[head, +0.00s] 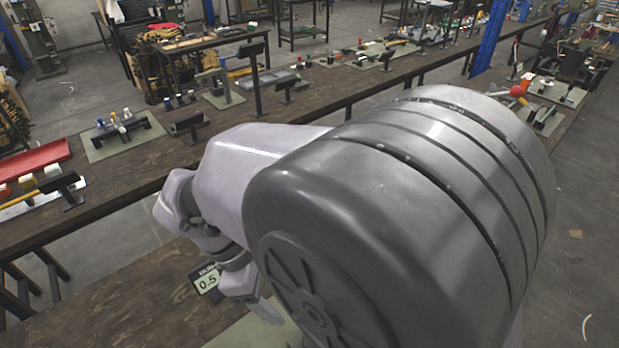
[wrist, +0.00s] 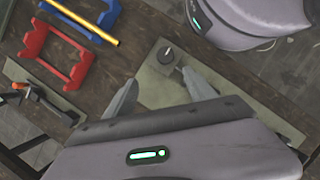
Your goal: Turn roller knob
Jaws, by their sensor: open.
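A small dark knob (wrist: 167,54) with a pale mark on top stands on a grey-green plate (wrist: 160,90) in the wrist view. It looks like the roller knob. My gripper (wrist: 158,79) is open, with one finger on each side of the space below the knob in the picture. The knob lies just beyond the fingertips, not between them in this view, and I cannot tell the height gap. Nothing is held. In the head view my arm hides the knob and most of the gripper; a corner of the plate (head: 232,338) shows at the bottom.
A red rack (wrist: 60,62) and a blue rack (wrist: 95,12) with a yellow rod (wrist: 80,22) lie left in the wrist view. An orange-and-black tool (wrist: 40,95) is at far left. Other benches hold various fixtures.

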